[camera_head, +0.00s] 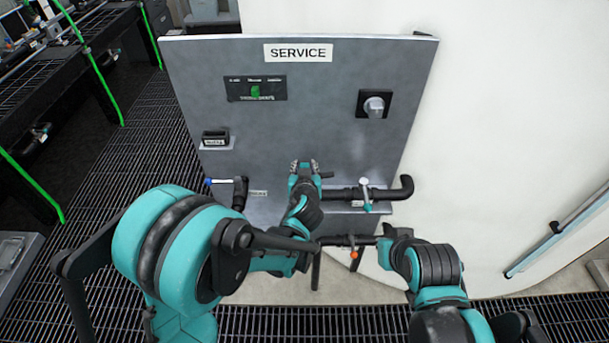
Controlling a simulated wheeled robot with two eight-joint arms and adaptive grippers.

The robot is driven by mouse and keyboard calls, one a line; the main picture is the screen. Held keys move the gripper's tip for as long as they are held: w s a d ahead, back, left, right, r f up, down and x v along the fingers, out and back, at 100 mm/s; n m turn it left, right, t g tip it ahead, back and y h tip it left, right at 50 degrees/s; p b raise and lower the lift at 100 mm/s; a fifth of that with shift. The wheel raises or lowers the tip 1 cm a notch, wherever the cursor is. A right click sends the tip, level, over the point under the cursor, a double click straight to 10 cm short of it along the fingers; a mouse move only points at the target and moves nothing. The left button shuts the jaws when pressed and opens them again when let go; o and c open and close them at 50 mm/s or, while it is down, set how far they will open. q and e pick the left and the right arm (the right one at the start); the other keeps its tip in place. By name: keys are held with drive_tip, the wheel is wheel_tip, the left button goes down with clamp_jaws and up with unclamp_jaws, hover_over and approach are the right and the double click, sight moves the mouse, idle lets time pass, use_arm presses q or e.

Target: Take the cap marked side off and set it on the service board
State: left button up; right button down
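The service board (300,120) is an upright grey panel headed SERVICE. I cannot make out a cap marked side; the small labels are too small to read. A black pipe with a light-handled valve (365,195) runs along the board's lower right to an upturned elbow. A lower dark pipe has an orange-knobbed valve (354,254). My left gripper (305,167) is in front of the lower middle of the board, its two grey fingertips apart with nothing seen between them. My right gripper (384,241) is near the lower pipe's right end; its fingers are unclear.
A blue-handled fitting (238,190) is at lower left. A pale curved wall (500,130) stands right. My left arm covers the lower left.

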use_arm(q)
clamp_jaws()
drive_tip(key=shift+r+p, duration=0.3)
drive_tip(key=shift+r, duration=0.3)
wheel_tip(320, 180, up, 3)
drive_tip(key=shift+f+p, duration=0.1)
drive_tip(key=shift+p, duration=0.55)
drive_tip(key=s+d+r+p, duration=0.2)
drive_tip(key=s+d+r, duration=0.3)
drive_tip(key=d, duration=0.5)
drive_tip(key=shift+s+d+r+p, duration=0.2)
drive_tip(key=shift+r+p, duration=0.15)
drive_tip(key=shift+r, duration=0.6)
